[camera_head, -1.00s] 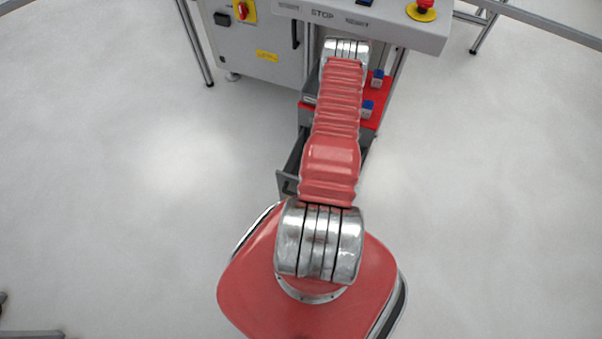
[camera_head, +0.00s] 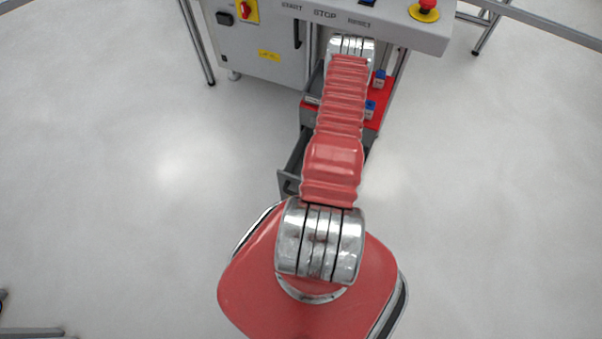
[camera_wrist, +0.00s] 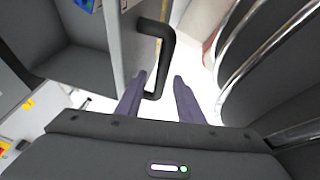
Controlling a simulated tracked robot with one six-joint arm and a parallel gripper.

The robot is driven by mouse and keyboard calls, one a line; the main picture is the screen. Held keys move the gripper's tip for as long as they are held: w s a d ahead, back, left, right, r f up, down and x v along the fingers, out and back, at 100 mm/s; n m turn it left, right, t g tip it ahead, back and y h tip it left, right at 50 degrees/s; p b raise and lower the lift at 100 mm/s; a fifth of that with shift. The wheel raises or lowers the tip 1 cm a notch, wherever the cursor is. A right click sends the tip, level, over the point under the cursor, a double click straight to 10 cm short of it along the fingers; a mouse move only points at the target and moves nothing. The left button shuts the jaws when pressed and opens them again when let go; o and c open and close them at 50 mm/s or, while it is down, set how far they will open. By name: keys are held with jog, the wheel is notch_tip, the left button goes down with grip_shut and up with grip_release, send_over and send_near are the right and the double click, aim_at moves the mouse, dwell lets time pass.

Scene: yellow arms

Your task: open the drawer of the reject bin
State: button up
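The reject bin (camera_head: 310,117) is a grey unit with a red top, under the machine's panel. Its grey drawer (camera_head: 289,178) stands pulled out towards me, partly hidden behind my red arm. In the wrist view the drawer front (camera_wrist: 117,42) is a grey panel with a dark bar handle (camera_wrist: 167,48). My gripper (camera_wrist: 158,76) is open, its two purple fingers apart. The handle's near end lies between them, closer to the left finger. I cannot tell whether they touch. My arm hides the gripper and handle in the head view.
Blue-topped blocks (camera_head: 379,79) stand on the red top. The machine cabinet (camera_head: 262,55) and its overhanging button panel (camera_head: 400,30) are behind the arm. A red emergency button (camera_head: 427,5) sits on the panel.

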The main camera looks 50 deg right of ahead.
jog(key=v, duration=1.2)
jog(key=shift+r, duration=0.25)
dwell(0.4)
